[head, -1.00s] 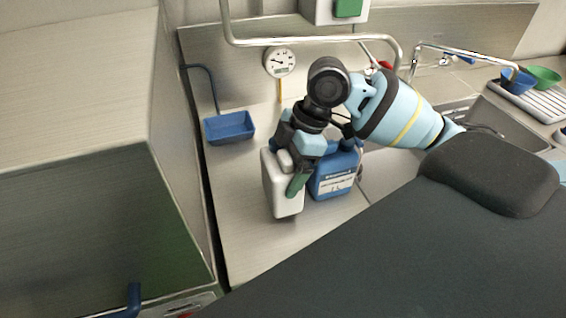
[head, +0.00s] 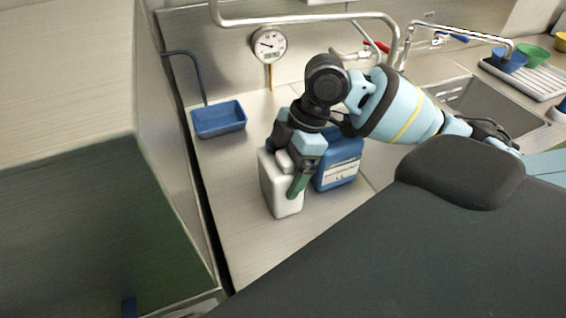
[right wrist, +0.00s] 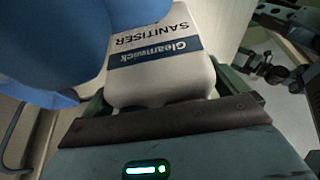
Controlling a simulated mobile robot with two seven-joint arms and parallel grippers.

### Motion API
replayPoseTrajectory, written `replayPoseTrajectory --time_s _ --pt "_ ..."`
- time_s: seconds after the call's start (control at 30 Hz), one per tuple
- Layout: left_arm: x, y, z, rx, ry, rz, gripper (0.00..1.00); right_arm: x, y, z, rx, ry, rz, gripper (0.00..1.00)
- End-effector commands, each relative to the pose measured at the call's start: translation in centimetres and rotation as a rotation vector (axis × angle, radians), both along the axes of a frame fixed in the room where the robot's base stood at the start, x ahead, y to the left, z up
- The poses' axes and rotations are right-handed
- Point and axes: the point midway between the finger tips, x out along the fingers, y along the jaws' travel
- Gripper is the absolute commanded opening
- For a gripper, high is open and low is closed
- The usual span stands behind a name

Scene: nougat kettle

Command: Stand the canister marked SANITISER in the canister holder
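The white SANITISER canister (head: 284,199) is at the worktop in the head view, partly covered by my right gripper (head: 297,172). The green fingers lie on either side of it. In the right wrist view the canister (right wrist: 165,75) sits between the fingers of the gripper (right wrist: 163,98), its blue and white label upside down. The gripper looks shut on it; whether the base touches the worktop I cannot tell. A blue canister (head: 338,174) with a white label stands close on its right. My left gripper is out of view.
A round gauge (head: 269,45) and a bent pipe (head: 310,18) stand behind. A large metal box (head: 65,90) borders the left. A sink (head: 470,105) lies at right. The worktop's front left is clear.

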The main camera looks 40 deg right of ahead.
Motion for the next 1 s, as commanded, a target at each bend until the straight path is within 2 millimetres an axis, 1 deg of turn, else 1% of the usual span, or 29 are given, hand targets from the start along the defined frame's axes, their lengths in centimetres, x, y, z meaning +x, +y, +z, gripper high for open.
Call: replayPoseTrajectory --time_s 0.23,0.37,0.47,0.8,1.0 --pt "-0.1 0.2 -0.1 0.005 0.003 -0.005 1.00 0.0 0.0 0.1 0.000 0.000 0.000 1.00" --pt "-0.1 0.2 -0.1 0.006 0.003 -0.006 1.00 0.0 -0.2 0.9 -0.002 -0.002 -0.001 1.00" --pt "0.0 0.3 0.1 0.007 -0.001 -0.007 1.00 -0.1 -0.8 2.2 -0.002 -0.005 -0.002 1.00" --pt "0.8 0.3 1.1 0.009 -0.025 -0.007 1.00 -0.7 -3.2 8.5 0.000 -0.005 -0.001 1.00" --pt "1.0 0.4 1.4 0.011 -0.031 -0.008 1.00 -1.0 -4.2 10.7 0.000 -0.001 -0.001 1.00"
